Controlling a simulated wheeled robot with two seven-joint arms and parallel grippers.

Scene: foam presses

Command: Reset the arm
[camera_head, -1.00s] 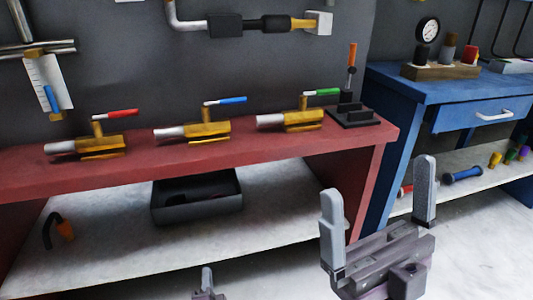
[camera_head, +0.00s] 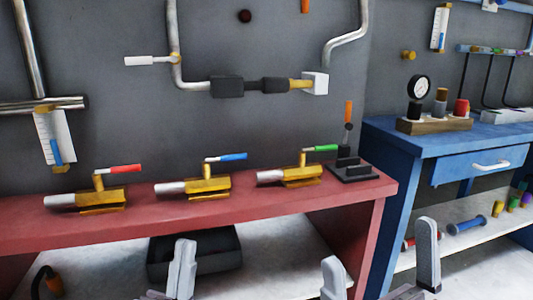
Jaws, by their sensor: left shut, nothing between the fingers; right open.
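My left gripper (camera_head: 182,268) shows at the bottom edge left of centre, its grey fingers together with nothing between them. It stands in front of the red bench's lower shelf. My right gripper (camera_head: 381,262) is at the bottom right, its two grey fingers wide apart and empty. It is in front of the red bench's right leg and the gap beside the blue bench. Both wrists are mostly cut off by the lower edge.
A red bench (camera_head: 250,217) holds three brass valves with red (camera_head: 125,168), blue (camera_head: 233,156) and green (camera_head: 326,148) handles. A black lever stand (camera_head: 352,171) is at its right end. A dark bin (camera_head: 215,262) sits below. A blue bench (camera_head: 400,138) stands at right.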

